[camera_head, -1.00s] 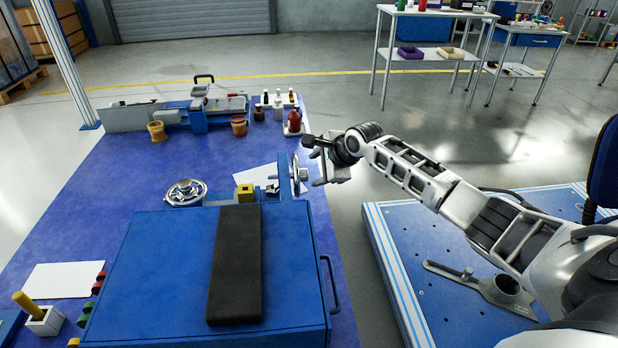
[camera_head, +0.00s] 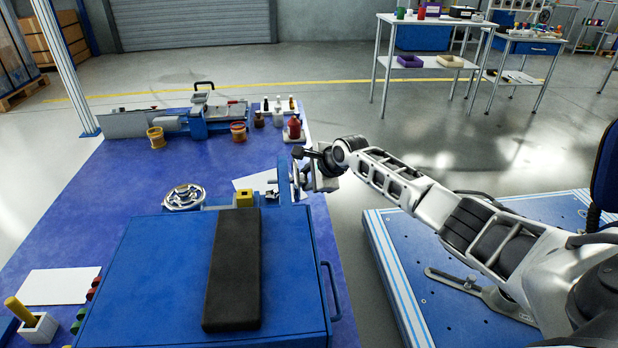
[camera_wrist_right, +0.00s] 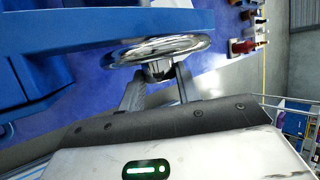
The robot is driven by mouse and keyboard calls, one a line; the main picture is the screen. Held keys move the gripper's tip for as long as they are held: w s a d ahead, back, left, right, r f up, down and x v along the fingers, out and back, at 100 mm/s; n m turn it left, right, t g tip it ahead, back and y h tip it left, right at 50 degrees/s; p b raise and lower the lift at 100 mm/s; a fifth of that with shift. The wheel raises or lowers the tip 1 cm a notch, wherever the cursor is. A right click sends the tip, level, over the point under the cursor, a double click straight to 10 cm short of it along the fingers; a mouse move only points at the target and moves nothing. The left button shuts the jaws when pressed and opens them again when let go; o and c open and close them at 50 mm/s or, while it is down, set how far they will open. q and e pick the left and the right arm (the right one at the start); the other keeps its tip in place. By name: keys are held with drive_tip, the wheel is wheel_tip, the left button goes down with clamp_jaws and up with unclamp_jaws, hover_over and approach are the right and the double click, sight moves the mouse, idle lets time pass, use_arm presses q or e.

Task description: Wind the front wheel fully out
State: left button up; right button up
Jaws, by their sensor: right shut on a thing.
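A chrome handwheel (camera_head: 295,178) stands upright on the right side of a blue machine (camera_head: 271,184), seen nearly edge-on. The right wrist view shows its shiny rim (camera_wrist_right: 190,45) and the hub (camera_wrist_right: 160,70) facing my gripper. My right gripper (camera_head: 309,178) is at this wheel, and in the wrist view its fingers (camera_wrist_right: 158,82) sit on both sides of the hub, shut on it. A second chrome wheel (camera_head: 184,197) lies flat to the left. I cannot tell which wheel is called the front one. My left gripper is not in view.
A blue box (camera_head: 165,275) with a black pad (camera_head: 232,270) fills the near bench.

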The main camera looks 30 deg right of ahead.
drive_tip(key=shift+s+a+r+t+p, duration=0.1)
drive_tip(key=shift+r+t+p, duration=0.15)
drive_tip(key=shift+p, duration=0.9)
drive_tip(key=shift+t+p, duration=0.25)
drive_tip(key=shift+p, duration=0.4)
drive_tip(key=shift+s+f+t+h+p, duration=0.15)
drive_tip(key=shift+t+h+p, duration=0.2)
drive_tip(key=shift+p, duration=0.2)
drive_tip(key=shift+f+n+t+h, duration=0.3)
drive_tip(key=shift+f+t, duration=0.1)
drive_tip(key=shift+t, duration=0.15)
drive_tip(key=shift+f+n+t+b, duration=0.3)
drive_tip(key=shift+t+b, duration=0.5)
drive_tip(key=shift+t, duration=0.2)
use_arm(q)
drive_tip(key=b, duration=0.3)
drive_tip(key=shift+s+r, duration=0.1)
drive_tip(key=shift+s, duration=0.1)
use_arm(e)
drive_tip(key=shift+r+n+t+h, duration=0.15)
drive_tip(key=shift+n+t+h, duration=0.3)
drive_tip(key=shift+t, duration=0.65)
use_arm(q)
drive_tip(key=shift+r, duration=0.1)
